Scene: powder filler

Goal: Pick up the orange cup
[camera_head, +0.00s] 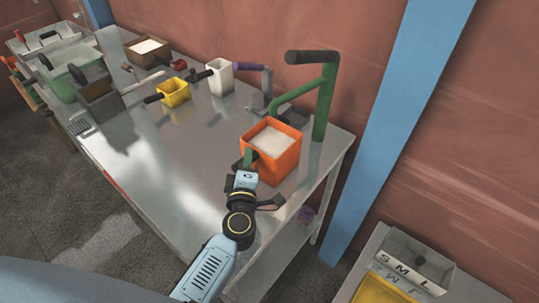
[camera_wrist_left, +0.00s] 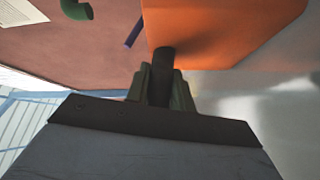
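The orange cup (camera_head: 284,165) is a square, upright container of white powder near the right end of the metal table. In the left wrist view its orange wall (camera_wrist_left: 225,25) fills the top, and a dark handle (camera_wrist_left: 162,65) points toward me. My left gripper (camera_head: 248,163) is at the cup's near side. In the left wrist view its fingers (camera_wrist_left: 161,88) lie close against both sides of the handle and look shut on it. I cannot tell whether the cup's base touches the table. My right gripper is not in view.
A green stand (camera_head: 324,100) with a dark roller rises just behind the cup. A yellow cup (camera_head: 176,93), a white cup (camera_head: 221,80) and a brown box (camera_head: 148,52) stand farther left. The middle of the metal table (camera_head: 175,150) is clear. A tray marked with letters (camera_head: 412,262) is at lower right.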

